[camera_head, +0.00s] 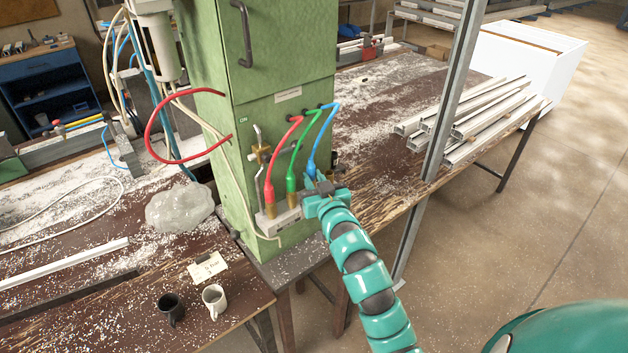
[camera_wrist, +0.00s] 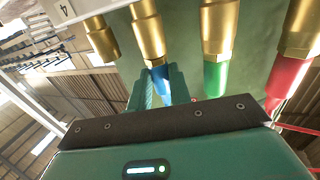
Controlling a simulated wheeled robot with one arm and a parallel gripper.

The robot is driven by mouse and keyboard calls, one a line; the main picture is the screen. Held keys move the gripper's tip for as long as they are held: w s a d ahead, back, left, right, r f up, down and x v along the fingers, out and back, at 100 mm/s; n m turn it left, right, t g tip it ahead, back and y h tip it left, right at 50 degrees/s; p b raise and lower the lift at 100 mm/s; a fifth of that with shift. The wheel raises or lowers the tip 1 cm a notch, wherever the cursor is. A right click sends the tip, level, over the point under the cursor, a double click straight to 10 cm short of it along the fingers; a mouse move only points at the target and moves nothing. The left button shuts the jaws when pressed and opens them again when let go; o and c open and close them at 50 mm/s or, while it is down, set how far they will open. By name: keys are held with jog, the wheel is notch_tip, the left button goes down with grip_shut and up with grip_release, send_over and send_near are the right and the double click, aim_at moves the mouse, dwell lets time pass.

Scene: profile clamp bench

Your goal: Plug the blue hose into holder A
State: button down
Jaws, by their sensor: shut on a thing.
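The blue hose (camera_head: 325,125) loops out of the green cabinet and down to its blue end (camera_head: 311,164). My gripper (camera_head: 322,190) is at that end, in front of the cabinet. In the wrist view the fingers (camera_wrist: 162,88) are shut around the blue hose end (camera_wrist: 160,78). A brass fitting (camera_wrist: 148,32) is in line with the blue end and appears to meet it; how far it is seated cannot be told. Another brass fitting (camera_wrist: 102,42) beside it shows no hose. No letter A is readable; a plate with a "4" (camera_wrist: 65,10) shows.
The green hose (camera_head: 291,180) and red hose (camera_head: 269,190) end in brass fittings close left of my gripper, at a white block (camera_head: 283,220). A brass valve (camera_head: 260,155) is beside them. A metal post (camera_head: 450,110) stands to the right. Cups (camera_head: 214,298) are on the bench.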

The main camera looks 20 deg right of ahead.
aim_at(312, 164)
jog(key=shift+r, duration=1.5)
jog(key=shift+r+p, duration=0.3)
jog(key=shift+r, duration=0.05)
jog(key=shift+r, duration=0.1)
jog(key=shift+s, duration=0.1)
dwell(0.5)
jog(key=s+d+p, duration=0.1)
jog(key=s+d, duration=0.1)
jog(key=s, duration=0.5)
jog(key=shift+s+d+p, duration=0.15)
jog(key=shift+d+p, duration=0.15)
dwell(0.9)
jog(key=shift+d, duration=0.1)
jog(key=w+d+b, duration=0.3)
jog(key=w+d, duration=0.1)
jog(key=d, duration=0.8)
jog(key=shift+w+d+f+b, duration=0.3)
jog(key=shift+f, duration=0.05)
dwell(1.3)
